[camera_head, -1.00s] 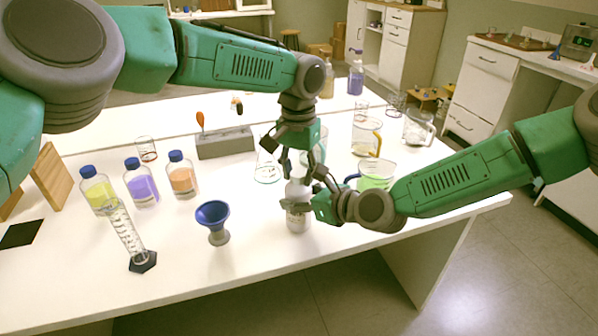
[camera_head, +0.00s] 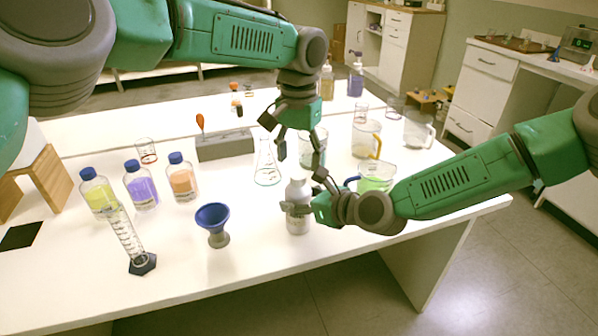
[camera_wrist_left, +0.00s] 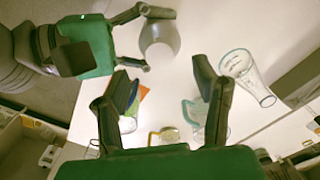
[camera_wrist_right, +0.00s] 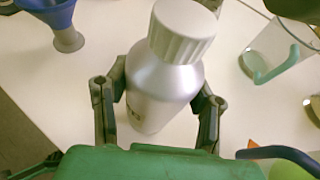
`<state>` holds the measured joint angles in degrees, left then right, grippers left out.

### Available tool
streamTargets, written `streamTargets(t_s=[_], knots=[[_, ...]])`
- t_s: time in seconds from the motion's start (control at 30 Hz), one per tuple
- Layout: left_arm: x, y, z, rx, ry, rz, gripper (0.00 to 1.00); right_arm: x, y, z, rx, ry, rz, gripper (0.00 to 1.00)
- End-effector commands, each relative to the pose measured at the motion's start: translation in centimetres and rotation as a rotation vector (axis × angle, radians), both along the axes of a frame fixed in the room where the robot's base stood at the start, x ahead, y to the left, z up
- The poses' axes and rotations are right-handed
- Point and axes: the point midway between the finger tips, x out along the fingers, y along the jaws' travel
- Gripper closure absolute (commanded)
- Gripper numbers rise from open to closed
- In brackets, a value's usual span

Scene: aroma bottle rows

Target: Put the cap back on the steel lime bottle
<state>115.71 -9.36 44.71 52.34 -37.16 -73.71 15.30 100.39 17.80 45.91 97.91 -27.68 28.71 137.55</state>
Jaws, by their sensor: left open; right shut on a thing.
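The steel bottle (camera_head: 298,212) stands upright near the table's front, silvery with a matte body. In the right wrist view a pale ribbed cap (camera_wrist_right: 182,32) sits on the neck of this bottle (camera_wrist_right: 160,92). Whether it is fully tight I cannot tell. My right gripper (camera_head: 304,203) is shut around the bottle's body, with fingers on both sides in its wrist view (camera_wrist_right: 158,100). My left gripper (camera_head: 300,157) is open and empty above the bottle. The bottle also shows beyond its fingers in the left wrist view (camera_wrist_left: 160,42). The bottle's label is mostly hidden and unreadable.
A blue funnel (camera_head: 213,217) and a graduated cylinder (camera_head: 128,238) stand to the left. Blue-capped bottles (camera_head: 141,187) stand farther left. A flask (camera_head: 267,168) is behind the bottle. A green-liquid beaker (camera_head: 375,178) is close behind my right arm.

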Motion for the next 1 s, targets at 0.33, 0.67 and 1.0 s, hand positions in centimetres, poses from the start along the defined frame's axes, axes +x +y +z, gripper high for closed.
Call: streamTargets(t_s=[0.33,0.67,1.0], knots=[[0.2,-0.1,6.3,0.000,0.000,0.000,0.45,0.1,0.0,0.0,0.001,-0.001,0.000,1.00],[0.2,-0.1,7.3,0.001,0.002,-0.001,0.45,0.0,0.0,0.0,0.001,-0.001,0.000,1.00],[0.2,-0.1,7.2,0.000,0.003,0.000,0.45,0.0,0.0,0.0,0.000,0.000,0.000,0.27]])
